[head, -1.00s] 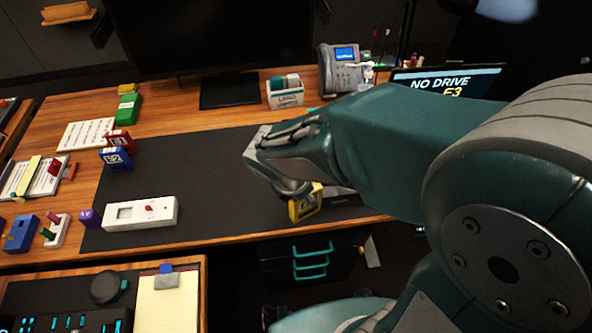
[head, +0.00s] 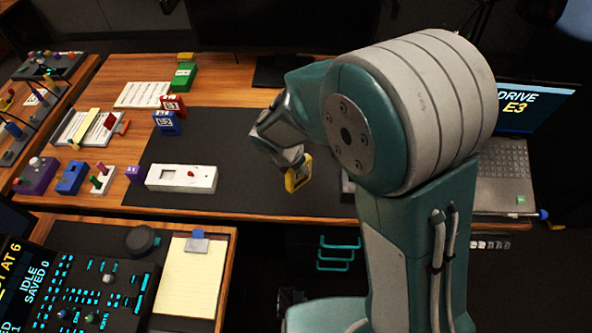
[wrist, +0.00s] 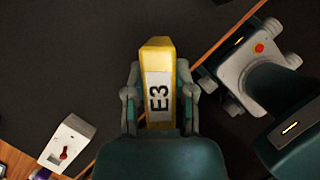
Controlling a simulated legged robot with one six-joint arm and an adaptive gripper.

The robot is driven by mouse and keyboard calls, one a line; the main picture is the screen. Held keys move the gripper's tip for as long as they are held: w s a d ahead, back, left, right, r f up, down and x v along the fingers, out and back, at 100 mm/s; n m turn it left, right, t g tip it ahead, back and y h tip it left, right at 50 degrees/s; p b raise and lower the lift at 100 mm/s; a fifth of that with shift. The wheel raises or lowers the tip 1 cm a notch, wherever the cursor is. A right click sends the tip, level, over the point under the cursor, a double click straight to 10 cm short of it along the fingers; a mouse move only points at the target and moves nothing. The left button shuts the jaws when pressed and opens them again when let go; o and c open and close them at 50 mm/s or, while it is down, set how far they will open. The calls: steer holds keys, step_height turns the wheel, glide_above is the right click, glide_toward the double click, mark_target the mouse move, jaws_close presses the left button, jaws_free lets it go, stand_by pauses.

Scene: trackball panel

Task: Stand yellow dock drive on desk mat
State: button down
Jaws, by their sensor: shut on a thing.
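The yellow dock drive (head: 298,175) is in my gripper (head: 291,160), which hangs over the right part of the dark desk mat (head: 232,143). In the wrist view my gripper (wrist: 160,103) is shut on the yellow drive (wrist: 157,52), with a finger on each side of its white E3 label. Dark mat (wrist: 70,65) shows behind it. I cannot tell whether the drive touches the mat. A red drive (head: 173,106) and a blue drive (head: 166,123) stand at the mat's left edge.
A white device with a red switch (head: 181,178) lies on the mat's front left. A laptop (head: 508,165) reading "DRIVE E3" is at the right, partly behind my arm. The middle of the mat is clear.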

steer(key=shift+w+a+f, duration=0.2)
steer(key=shift+w+f, duration=0.35)
steer(key=shift+f, duration=0.65)
steer(key=shift+w+a+f, duration=0.2)
steer(key=shift+w+f, duration=0.3)
steer(key=shift+f, duration=0.7)
steer(key=shift+w+a+f, duration=0.2)
steer(key=shift+w+f, duration=0.35)
steer(key=shift+f, duration=0.65)
steer(key=shift+c, duration=2.2)
jaws_free()
